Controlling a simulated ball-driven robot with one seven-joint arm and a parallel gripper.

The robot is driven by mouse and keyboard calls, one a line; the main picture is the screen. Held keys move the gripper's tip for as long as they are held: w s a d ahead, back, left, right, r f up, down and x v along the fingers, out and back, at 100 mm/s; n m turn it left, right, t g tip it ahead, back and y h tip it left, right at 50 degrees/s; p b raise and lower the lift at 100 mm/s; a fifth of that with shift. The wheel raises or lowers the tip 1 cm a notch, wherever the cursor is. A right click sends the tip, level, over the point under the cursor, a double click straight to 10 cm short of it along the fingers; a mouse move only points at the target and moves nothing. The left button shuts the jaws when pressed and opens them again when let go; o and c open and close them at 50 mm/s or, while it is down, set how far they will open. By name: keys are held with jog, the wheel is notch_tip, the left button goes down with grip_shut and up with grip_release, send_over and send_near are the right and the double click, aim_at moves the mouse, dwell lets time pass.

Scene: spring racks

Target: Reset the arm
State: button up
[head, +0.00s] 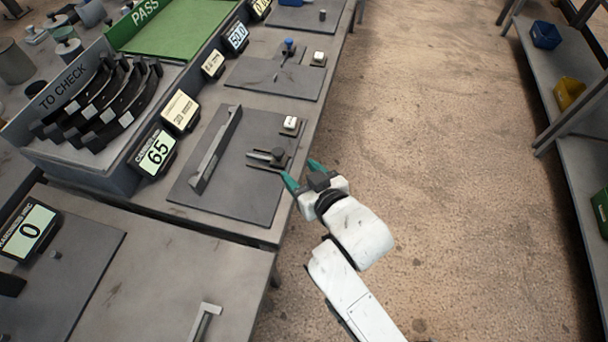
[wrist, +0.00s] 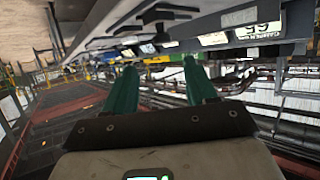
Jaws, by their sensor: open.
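My gripper (head: 302,174) is at the right edge of the workbench (head: 235,223) in the head view, beside a dark plate with a small lever fixture. Its two green fingers are apart with nothing between them. In the wrist view the two green fingers (wrist: 158,88) also stand apart and empty, and the scene there is tilted. My white arm reaches up from the lower part of the head view, over the brown floor.
A display reading 65 (head: 158,150) stands on the bench beside a "TO CHECK" tray (head: 62,90) of dark curved parts. A green "PASS" tray (head: 180,28) is behind. A shelf with blue (head: 545,34), yellow (head: 568,92) and green bins stands right. The floor (head: 440,150) between is clear.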

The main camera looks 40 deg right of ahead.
jog(key=shift+s+r, duration=0.2)
jog(key=shift+s, duration=0.2)
jog(key=s+d+f+g, duration=0.1)
jog(key=s+f+g, duration=0.2)
jog(key=s, duration=0.4)
jog(key=s+d+f+g+y, duration=0.1)
jog(key=s+d+f+g, duration=0.1)
jog(key=s+f+g, duration=0.2)
jog(key=s+d+f+g, duration=0.1)
jog(key=s+f+g, duration=0.2)
jog(key=s, duration=0.6)
jog(key=shift+s+d+f+n+g, duration=0.3)
jog(key=shift+d+n+g, duration=0.1)
jog(key=shift+g, duration=0.8)
